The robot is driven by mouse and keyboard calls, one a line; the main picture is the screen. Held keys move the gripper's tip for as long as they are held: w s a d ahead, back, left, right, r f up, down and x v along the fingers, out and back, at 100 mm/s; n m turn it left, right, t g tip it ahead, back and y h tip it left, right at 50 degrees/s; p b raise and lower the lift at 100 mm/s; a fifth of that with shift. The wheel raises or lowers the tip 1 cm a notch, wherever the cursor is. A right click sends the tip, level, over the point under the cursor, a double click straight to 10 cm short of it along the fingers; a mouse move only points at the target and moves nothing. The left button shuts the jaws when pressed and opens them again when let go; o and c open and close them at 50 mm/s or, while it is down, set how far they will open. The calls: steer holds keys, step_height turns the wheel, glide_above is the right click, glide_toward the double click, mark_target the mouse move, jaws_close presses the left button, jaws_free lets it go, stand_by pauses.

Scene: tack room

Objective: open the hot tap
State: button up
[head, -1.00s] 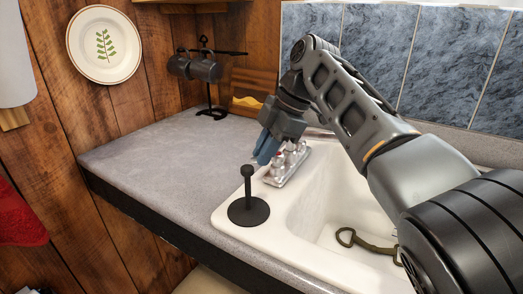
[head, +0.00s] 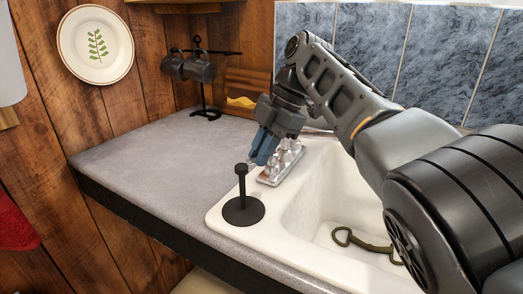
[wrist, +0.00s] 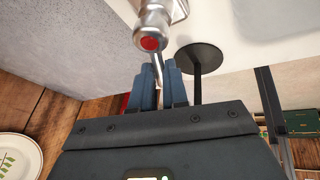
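The hot tap (wrist: 150,25) is a silver handle with a red dot on its end, at the top of the wrist view. A thin silver lever runs from it down between my two blue fingers. My gripper (wrist: 159,72) has its fingers close together with the lever in the narrow gap, and they look closed on it. In the head view my gripper (head: 263,148) points down over the left end of the silver tap base (head: 283,166). It hides the red dot and most of the hot tap there.
A black upright stand (head: 242,205) with a round foot is close in front of the taps. The white sink (head: 315,205) holds a brass-coloured metal piece (head: 362,243). Dark mugs on a rack (head: 205,90) stand at the back; the grey counter (head: 150,150) at left is clear.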

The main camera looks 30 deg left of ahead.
steer(key=o, duration=0.5)
steer(key=shift+c, duration=0.2)
steer(key=v, duration=0.7)
steer(key=shift+w+r+b, duration=0.15)
steer(key=shift+r+b, duration=0.2)
steer(key=shift+d, duration=0.15)
